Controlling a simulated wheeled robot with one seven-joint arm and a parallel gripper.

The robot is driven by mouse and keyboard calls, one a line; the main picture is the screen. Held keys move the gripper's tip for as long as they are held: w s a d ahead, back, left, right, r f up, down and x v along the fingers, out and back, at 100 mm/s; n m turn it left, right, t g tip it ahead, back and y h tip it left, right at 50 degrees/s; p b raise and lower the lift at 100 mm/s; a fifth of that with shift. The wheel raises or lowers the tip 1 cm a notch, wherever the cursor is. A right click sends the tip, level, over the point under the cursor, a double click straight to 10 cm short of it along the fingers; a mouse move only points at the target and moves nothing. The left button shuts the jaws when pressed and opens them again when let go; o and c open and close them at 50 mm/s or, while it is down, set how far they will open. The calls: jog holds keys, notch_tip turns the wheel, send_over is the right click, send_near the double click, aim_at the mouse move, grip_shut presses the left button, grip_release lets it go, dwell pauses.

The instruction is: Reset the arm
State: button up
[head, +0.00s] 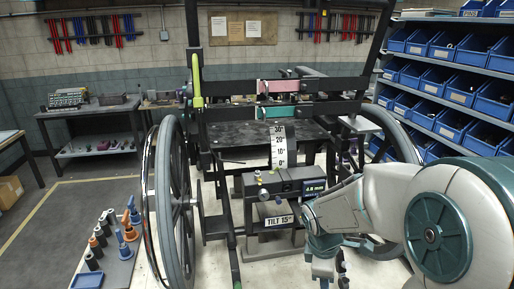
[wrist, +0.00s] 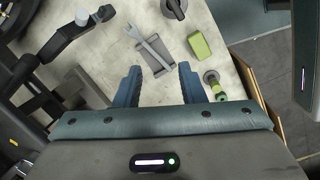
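My gripper (wrist: 160,78) shows in the wrist view with its two blue fingers spread apart and nothing held between them. In the head view my gripper (head: 328,272) hangs low at the bottom, right of centre, in front of the wheelchair frame; its fingertips are cut off or too small to read there. My arm (head: 385,205) reaches in from the right edge, bent down toward the gripper.
A wheelchair frame (head: 203,130) with large wheels (head: 176,200) stands ahead. In the wrist view a grey spanner (wrist: 149,46), a green block (wrist: 199,46) and a green-ended tool (wrist: 215,85) lie on a pale surface. Blue bins (head: 462,90) fill the right shelves.

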jog(key=s+a+r+m+t+y, duration=0.1)
jog(key=s+r+m+t+y, duration=0.1)
jog(key=s+r+m, duration=0.8)
jog(key=shift+s+a+m+t+b, duration=0.45)
jog(key=shift+s+m, duration=0.75)
jog(key=shift+m, duration=1.1)
